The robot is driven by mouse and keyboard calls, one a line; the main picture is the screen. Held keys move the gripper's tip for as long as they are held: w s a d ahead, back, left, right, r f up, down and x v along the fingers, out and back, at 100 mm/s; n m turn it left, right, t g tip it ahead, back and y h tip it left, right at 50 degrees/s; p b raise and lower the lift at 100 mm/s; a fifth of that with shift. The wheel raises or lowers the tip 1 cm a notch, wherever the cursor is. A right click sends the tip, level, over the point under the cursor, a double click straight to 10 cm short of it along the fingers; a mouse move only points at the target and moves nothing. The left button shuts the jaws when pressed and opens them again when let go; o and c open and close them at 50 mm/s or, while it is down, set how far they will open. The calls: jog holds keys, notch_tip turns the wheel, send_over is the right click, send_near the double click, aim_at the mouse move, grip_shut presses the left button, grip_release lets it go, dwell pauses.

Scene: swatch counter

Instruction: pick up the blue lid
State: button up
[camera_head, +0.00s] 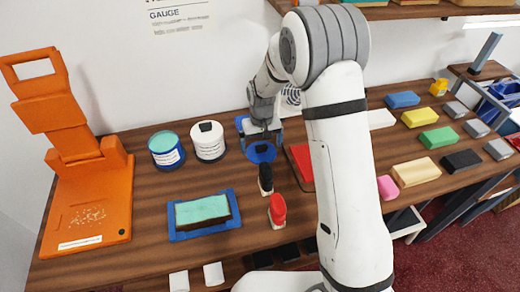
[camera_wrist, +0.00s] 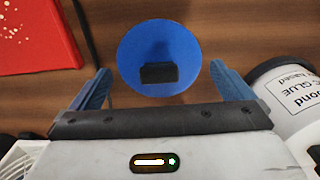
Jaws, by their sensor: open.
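The blue lid (camera_head: 262,152) is a round blue disc with a small black knob, lying on the brown wooden counter. In the wrist view the blue lid (camera_wrist: 160,48) is at the upper middle, its black knob facing my gripper. My gripper (camera_wrist: 160,88) is open, with one blue finger on each side of the lid's near part. The fingers look apart from the lid; I cannot tell the height between them. In the head view my gripper (camera_head: 262,132) is just behind the lid, partly hidden by my arm.
A white glue tub (camera_wrist: 290,88) stands close to the right finger in the wrist view. A red object (camera_wrist: 35,38) lies at the upper left there. Black (camera_head: 265,178) and red (camera_head: 277,208) handled items stand in front of the lid in the head view.

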jog(key=shift+f, duration=0.9)
jog(key=shift+c, duration=0.2)
jog(key=c, duration=0.6)
